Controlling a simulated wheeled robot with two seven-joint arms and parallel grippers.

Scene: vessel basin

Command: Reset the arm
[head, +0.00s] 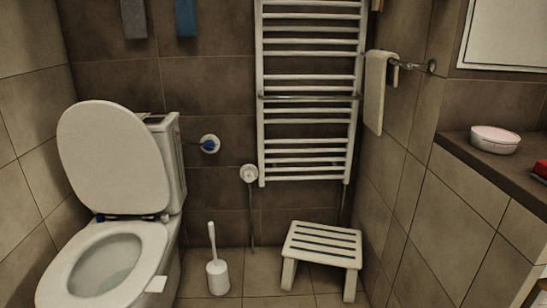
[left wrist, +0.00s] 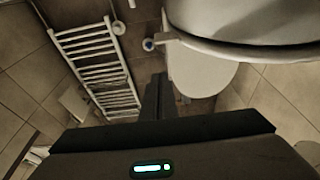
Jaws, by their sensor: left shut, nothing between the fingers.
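My left gripper (left wrist: 158,90) shows in the left wrist view as a dark wide body with a green light and narrow dark fingers together at the centre. It is shut and empty. Its fingers appear beside the white toilet in that picture (left wrist: 205,75), and I cannot tell the distance between them. In the head view the toilet (head: 110,160) stands at the left with its lid raised and its bowl open. Neither gripper shows in the head view. My right gripper is in neither view.
A white toilet brush (head: 217,275) and a slatted stool (head: 322,245) stand on the floor. A towel rail radiator (head: 310,130) hangs on the back wall. A counter (head: 480,160) at the right holds a white bowl (head: 495,140). Floor between brush and stool is clear.

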